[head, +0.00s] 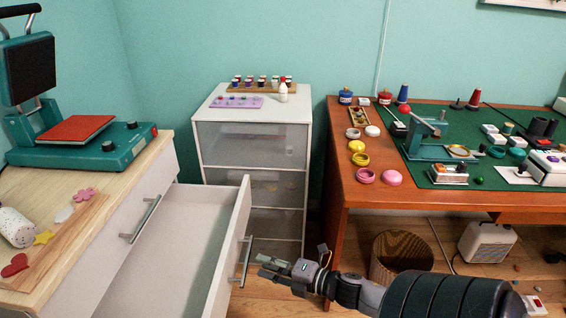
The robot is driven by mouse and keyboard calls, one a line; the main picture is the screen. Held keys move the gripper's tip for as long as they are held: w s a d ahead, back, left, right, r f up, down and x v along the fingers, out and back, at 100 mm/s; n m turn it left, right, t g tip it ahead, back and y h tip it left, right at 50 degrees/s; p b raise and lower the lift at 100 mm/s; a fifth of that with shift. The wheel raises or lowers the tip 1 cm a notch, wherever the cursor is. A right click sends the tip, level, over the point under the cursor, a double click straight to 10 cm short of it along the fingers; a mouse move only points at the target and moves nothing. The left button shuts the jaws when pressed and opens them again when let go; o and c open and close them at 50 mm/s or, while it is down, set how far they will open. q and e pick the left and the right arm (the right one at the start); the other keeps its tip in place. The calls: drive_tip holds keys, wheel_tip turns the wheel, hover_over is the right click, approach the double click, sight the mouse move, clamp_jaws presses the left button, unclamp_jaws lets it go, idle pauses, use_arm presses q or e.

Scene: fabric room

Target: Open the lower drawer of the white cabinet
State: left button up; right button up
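The white cabinet (160,178) with a wooden top stands at the left. Its upper drawer is closed, with a metal bar handle (146,218) on its front. The lower drawer (178,243) is pulled far out and looks empty inside. Its front panel carries a vertical-looking bar handle (245,262). My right gripper (263,265) points left, just right of that handle. Its fingers appear a little apart with nothing between them, and a small gap seems to separate them from the handle. My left gripper is out of view.
A white drawer unit (203,160) with translucent fronts stands behind the open drawer. A wooden desk (338,193) with a green mat is at the right, with a wicker basket (400,252) beneath it. A heat press (80,140) sits on the cabinet. Little floor shows between drawer and desk.

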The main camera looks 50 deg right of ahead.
drive_tip(key=shift+v, duration=2.7)
